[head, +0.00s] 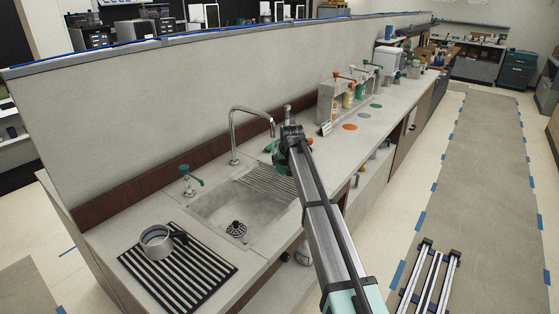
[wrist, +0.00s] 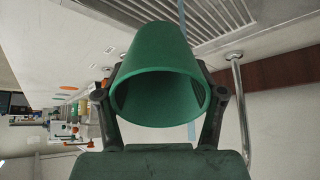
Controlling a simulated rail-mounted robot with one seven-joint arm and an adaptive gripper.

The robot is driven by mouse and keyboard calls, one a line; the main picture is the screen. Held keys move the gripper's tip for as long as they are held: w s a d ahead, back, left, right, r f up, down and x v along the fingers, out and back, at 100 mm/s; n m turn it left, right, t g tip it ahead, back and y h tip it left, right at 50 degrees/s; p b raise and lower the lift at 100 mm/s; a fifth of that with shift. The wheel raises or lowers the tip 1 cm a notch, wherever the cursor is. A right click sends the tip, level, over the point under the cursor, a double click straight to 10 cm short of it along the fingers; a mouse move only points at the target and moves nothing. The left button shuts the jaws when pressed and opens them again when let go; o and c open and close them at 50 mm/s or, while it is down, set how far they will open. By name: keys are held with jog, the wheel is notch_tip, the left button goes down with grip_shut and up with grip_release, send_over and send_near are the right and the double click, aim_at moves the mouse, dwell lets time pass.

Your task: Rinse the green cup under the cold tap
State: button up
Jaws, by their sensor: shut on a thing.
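The green cup (wrist: 155,52) is held between the two fingers of my gripper (wrist: 160,80), one finger on each side. Its open mouth faces the wrist camera and looks empty. In the head view my gripper (head: 280,148) is over the right end of the sink (head: 222,207), and the arm hides most of the cup. The curved metal tap (head: 233,136) stands behind the sink, its spout end close to the gripper; I see no water running. The tap also shows right of the cup in the wrist view (wrist: 236,82). A teal-handled valve (head: 188,184) stands at the sink's left.
A metal cup with a black handle (head: 155,242) stands on a striped mat (head: 178,270) left of the sink. A dispenser stand with coloured bottles (head: 345,95) and coloured discs (head: 350,127) are farther along the counter. A low wall runs behind.

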aim_at(286, 167)
jog(key=shift+s+d, duration=0.25)
jog(key=shift+s, duration=0.75)
jog(key=shift+s+d, duration=0.25)
jog(key=shift+s, duration=0.7)
jog(key=shift+r, duration=0.1)
jog(key=s+d+r+p, duration=0.1)
jog(key=s+r+p, duration=0.1)
jog(key=s+r, duration=0.1)
jog(key=shift+s+r, duration=0.4)
jog(key=shift+s, duration=0.5)
jog(key=shift+d, duration=0.15)
